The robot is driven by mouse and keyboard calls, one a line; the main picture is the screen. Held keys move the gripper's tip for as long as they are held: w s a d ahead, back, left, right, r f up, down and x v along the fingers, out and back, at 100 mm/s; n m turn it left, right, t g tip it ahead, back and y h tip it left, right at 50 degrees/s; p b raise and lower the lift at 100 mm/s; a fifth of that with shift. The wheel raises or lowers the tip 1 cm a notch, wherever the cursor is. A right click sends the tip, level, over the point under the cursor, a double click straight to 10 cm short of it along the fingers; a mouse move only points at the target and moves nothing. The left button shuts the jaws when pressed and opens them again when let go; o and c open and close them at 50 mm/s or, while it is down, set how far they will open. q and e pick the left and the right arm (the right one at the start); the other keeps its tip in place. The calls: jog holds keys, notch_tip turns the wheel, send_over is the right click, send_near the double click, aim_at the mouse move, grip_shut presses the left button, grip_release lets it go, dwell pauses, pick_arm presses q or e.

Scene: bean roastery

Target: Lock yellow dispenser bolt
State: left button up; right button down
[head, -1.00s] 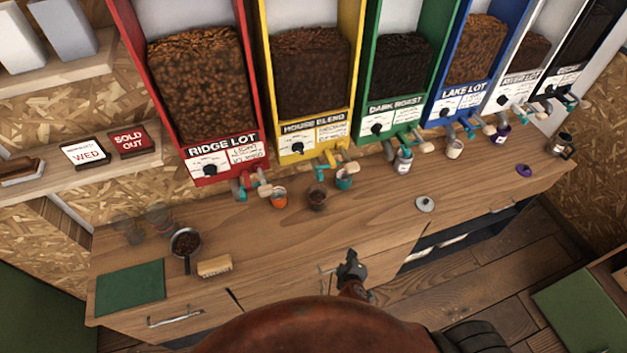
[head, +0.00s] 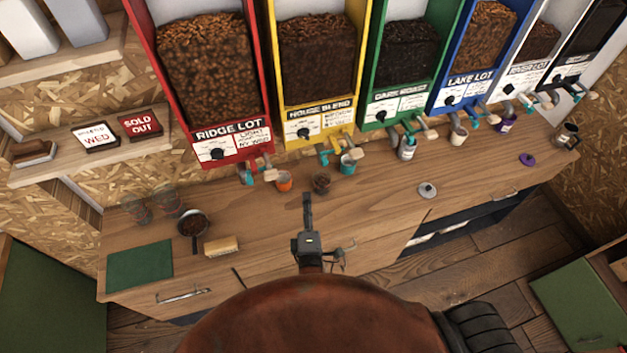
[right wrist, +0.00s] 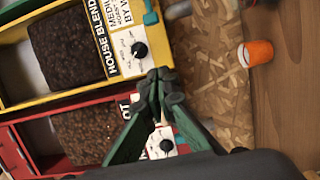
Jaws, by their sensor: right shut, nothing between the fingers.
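The yellow dispenser (head: 328,134), labelled House Blend, stands on the wall second from left, filled with dark beans. At its bottom front are a teal piece (head: 323,158) and a pale handle end (head: 355,153); I cannot tell which is the bolt or how it is set. My right gripper (head: 307,198) is shut and empty, over the counter below and in front of the yellow dispenser, apart from it. In the right wrist view my shut fingertips (right wrist: 160,78) show in front of the yellow dispenser (right wrist: 62,95) and its dial (right wrist: 139,49). My left gripper is not in view.
The red dispenser (head: 226,160) is left of the yellow one, the green dispenser (head: 398,115) right. The middle counter front is clear.

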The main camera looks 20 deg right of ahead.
jog(key=w+d+p, duration=0.5)
jog(key=w+d, duration=0.1)
jog(key=w, duration=0.3)
jog(key=shift+w, duration=0.25)
